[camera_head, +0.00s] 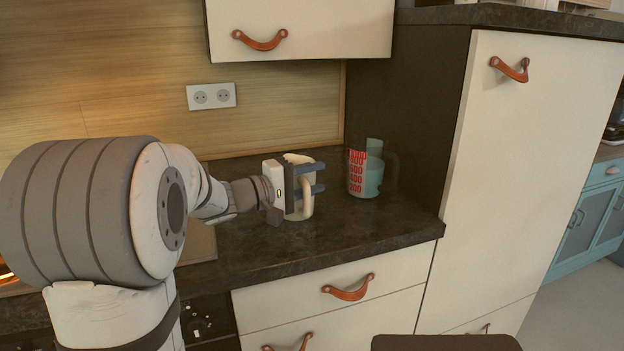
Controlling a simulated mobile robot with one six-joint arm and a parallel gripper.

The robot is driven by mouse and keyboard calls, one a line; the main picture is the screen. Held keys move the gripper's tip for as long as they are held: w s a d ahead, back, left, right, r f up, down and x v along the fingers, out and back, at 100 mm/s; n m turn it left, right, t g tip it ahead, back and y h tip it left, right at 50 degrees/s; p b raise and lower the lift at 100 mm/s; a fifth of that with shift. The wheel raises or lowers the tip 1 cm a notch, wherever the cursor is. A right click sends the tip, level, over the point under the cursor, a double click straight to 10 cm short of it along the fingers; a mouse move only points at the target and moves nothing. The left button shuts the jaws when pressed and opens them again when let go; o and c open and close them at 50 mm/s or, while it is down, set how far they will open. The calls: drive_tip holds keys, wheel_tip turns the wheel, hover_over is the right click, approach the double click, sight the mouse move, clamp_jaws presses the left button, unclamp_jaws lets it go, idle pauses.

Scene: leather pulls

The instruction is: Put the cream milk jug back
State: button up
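The cream milk jug (298,158) stands on the dark worktop, left of the glass measuring jug. Its lower part and curved handle show to the right of and below my gripper. My gripper (318,178) is at the jug, reaching in from the left. Its two blue-grey fingers point right, with a clear gap between them, and lie at the jug's handle. The fingers look apart rather than closed on the handle. The gripper's body hides much of the jug's side, so contact is hard to make out.
A glass measuring jug (364,172) with red markings stands close on the right. A tall cream cabinet (530,150) bounds the worktop (350,230) on the right. A wall cupboard (300,25) hangs above. Bare worktop lies in front of the jug.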

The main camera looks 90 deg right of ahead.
drive_tip(key=v, duration=1.2)
drive_tip(key=shift+r, duration=0.1)
drive_tip(key=w+a+f+n+t+y+p, duration=0.1)
drive_tip(key=w+a+n+t+y+p, duration=0.15)
drive_tip(key=w+a+t+p, duration=0.6)
drive_tip(key=w+a+f+n+t+y+p, duration=0.1)
drive_tip(key=w+a+n+t+p, duration=0.25)
drive_tip(key=w+a, duration=0.95)
drive_tip(key=w+a+r+n+t+y+p, duration=0.1)
drive_tip(key=a+n+t+y+p, duration=0.1)
drive_tip(key=a, duration=1)
drive_tip(key=w+a+r+n+t+y+p, duration=0.1)
drive_tip(key=a+r+n+t+y+p, duration=0.1)
drive_tip(key=a, duration=1.1)
drive_tip(key=shift+w+n+t+y+p, duration=0.25)
drive_tip(key=shift+n+t+y+p, duration=0.45)
drive_tip(key=shift+y, duration=0.55)
drive_tip(key=shift+a, duration=0.1)
drive_tip(key=shift+c, duration=0.2)
